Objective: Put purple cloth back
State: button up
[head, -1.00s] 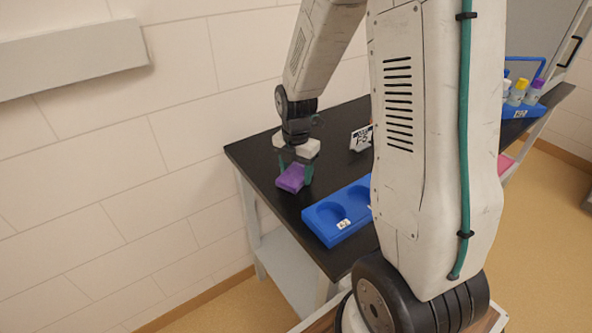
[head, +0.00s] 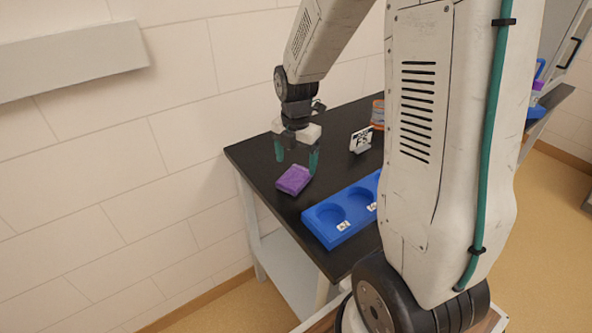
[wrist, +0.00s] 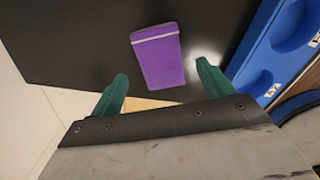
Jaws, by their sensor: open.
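The purple cloth (head: 293,180) is a folded block lying on the black tabletop near its left front edge. In the wrist view the purple cloth (wrist: 158,58) shows a pale stripe near its far end and lies beyond the fingertips, roughly between their lines. My gripper (head: 297,160) has its green fingers spread and nothing between them. In the wrist view my gripper (wrist: 160,80) is also open and apart from the cloth.
A blue tray (head: 350,232) with round wells and small labels lies right of the cloth. A white marked sign (head: 361,140) and an orange item (head: 377,113) stand farther back. The black table (head: 262,150) is bare left of the cloth. A wall (head: 150,190) runs close behind.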

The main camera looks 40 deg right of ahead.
aim_at(296, 175)
notch_tip(296, 175, up, 7)
jog(key=s+a+r+m, duration=0.7)
jog(key=s+r+m, duration=0.1)
jog(key=s+m, duration=0.3)
jog(key=s+a+r+m+t, duration=0.1)
jog(key=s+a+m, duration=0.2)
jog(key=s+m, duration=0.8)
jog(key=shift+s+r, duration=0.4)
